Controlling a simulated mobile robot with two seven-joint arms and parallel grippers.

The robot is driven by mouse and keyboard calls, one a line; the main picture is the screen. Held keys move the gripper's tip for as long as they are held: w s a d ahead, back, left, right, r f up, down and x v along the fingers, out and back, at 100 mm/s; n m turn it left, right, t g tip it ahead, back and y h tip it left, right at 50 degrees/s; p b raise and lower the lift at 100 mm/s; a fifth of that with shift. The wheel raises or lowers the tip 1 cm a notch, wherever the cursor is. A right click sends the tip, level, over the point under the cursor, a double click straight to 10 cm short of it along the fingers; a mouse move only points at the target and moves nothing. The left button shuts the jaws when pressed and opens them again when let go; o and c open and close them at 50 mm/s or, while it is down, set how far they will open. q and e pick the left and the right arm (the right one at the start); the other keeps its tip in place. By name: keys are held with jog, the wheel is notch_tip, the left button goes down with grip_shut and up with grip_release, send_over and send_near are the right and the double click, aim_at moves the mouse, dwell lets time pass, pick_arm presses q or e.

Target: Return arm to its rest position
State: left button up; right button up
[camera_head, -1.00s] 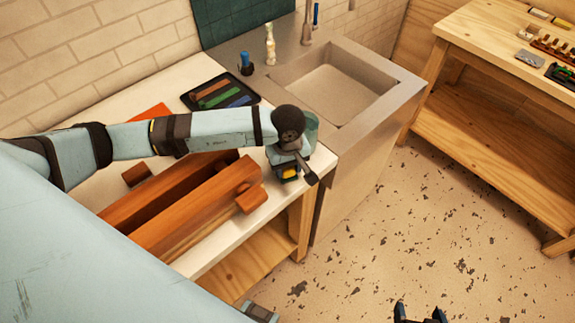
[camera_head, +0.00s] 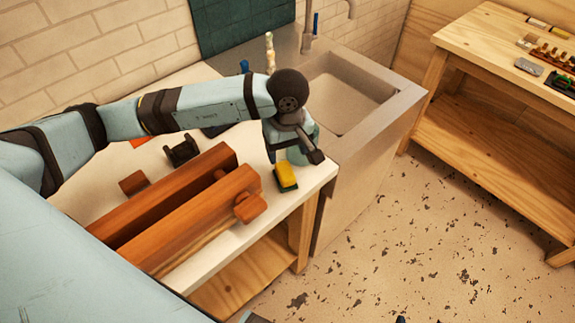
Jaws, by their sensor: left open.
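My left arm (camera_head: 190,105) comes in from the left above the worktop, its dark rounded joint (camera_head: 288,88) near the sink. My left gripper (camera_head: 290,153) hangs below that joint over the right end of the worktop and appears empty; its fingers are partly hidden. A yellow and green sponge (camera_head: 286,173) lies on the worktop just below it. Two long reddish-brown bars (camera_head: 205,215) lie side by side on the worktop, with small brown blocks near their ends. Only a dark tip of what may be my right gripper shows at the bottom edge.
A sink (camera_head: 345,95) with a tap stands behind and right of the worktop (camera_head: 235,250). A dark pronged object (camera_head: 181,150) stands behind the bars. A wooden bench (camera_head: 490,135) with small items is at the right. The speckled floor between is clear.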

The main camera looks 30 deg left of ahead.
pick_arm(q)
notch_tip(320, 180, up, 2)
jog(key=shift+r, duration=0.15)
pick_arm(e)
jog(key=shift+f, duration=0.25)
jog(key=shift+r, duration=0.15)
